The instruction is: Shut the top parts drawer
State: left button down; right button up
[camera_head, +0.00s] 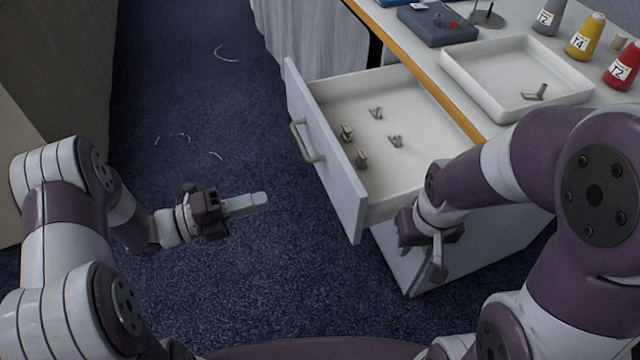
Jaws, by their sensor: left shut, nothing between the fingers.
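The top parts drawer (340,190) is pulled far out of the white cabinet under the table. Its pale front panel faces left, with a grey bar handle (306,145) on it. Several small metal parts (376,113) lie on its floor. My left gripper (264,198) is shut and empty, left of the drawer front and clear of the handle, its fingers pointing right. My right gripper (428,277) hangs at the near side of the drawer, in front of the cabinet; whether its fingers are apart is unclear. My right arm hides the drawer's near back corner.
Blue carpet left of the drawer is open, with thin pale curved marks.

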aim_at(337, 179)
pick_arm(q)
jog(key=b+x, duration=0.2)
jog(key=x, duration=1)
jog(key=shift+w+d+f, duration=0.1)
jog(key=shift+d+f, duration=0.1)
jog(key=shift+w+d, duration=0.25)
jog(key=shift+d, duration=0.3)
jog(key=shift+d, duration=0.1)
jog(key=b+x, duration=0.7)
jog(key=x, duration=1.8)
jog(key=shift+f, duration=0.1)
jog(key=shift+w+d+b, duration=0.1)
jog(key=shift+d+b, duration=0.2)
jog(key=shift+d, duration=0.1)
jog(key=shift+r, duration=0.3)
jog(key=shift+r, duration=0.1)
